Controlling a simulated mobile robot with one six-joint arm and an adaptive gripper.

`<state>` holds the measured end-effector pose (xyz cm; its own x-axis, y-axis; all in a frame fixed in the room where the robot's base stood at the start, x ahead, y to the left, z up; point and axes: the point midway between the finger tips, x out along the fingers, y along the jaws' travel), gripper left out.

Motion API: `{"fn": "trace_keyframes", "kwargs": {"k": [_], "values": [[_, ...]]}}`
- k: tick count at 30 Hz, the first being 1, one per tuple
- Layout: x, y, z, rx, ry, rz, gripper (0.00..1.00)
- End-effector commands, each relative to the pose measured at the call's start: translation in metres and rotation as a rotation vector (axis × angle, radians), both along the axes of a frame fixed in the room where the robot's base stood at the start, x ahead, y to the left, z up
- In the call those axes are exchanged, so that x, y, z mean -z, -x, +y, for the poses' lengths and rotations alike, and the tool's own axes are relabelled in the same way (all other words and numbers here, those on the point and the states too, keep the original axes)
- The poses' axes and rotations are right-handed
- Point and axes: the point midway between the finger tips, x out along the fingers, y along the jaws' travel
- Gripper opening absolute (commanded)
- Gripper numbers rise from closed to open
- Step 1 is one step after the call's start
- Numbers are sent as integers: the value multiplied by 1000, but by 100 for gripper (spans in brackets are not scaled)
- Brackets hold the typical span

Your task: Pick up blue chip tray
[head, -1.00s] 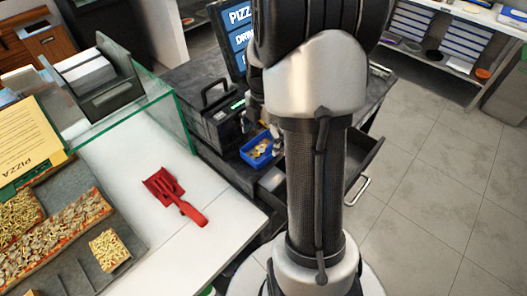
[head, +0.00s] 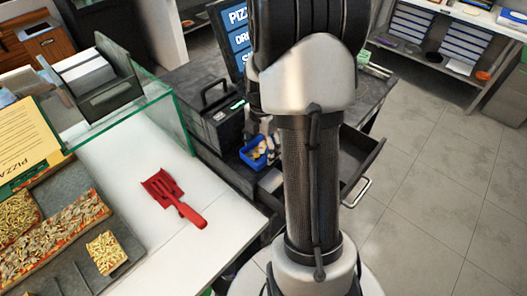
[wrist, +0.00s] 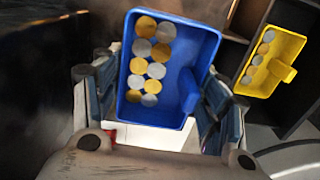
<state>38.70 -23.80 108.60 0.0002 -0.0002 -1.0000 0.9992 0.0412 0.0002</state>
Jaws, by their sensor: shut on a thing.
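The blue chip tray (wrist: 135,108) fills the upper middle of the wrist view, with several gold and silver chips in it. My gripper (wrist: 160,96) is shut on the tray, one finger at each side. In the head view the blue chip tray (head: 246,163) is small, beside the dark counter and left of my arm. There my arm hides part of the gripper and tray. I cannot tell how high the tray hangs.
A yellow tray with chips (wrist: 265,85) sits in a dark compartment at right. In the head view an open drawer (head: 362,160) juts out right of my arm. A black box with a handle (head: 217,118) stands left of the tray. A red scoop (head: 172,196) lies on the white counter (head: 135,225).

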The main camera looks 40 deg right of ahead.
Motion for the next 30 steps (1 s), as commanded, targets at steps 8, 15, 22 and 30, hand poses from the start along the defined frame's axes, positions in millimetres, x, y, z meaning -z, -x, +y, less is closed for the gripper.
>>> {"fn": "trace_keyframes", "kwargs": {"k": [8,15,22,30], "values": [[0,0,0,0,0,0,43],[0,0,0,0,0,0,40],[-13,-1,0,0,1,-2,40],[-72,-1,-1,0,4,-5,40]]}}
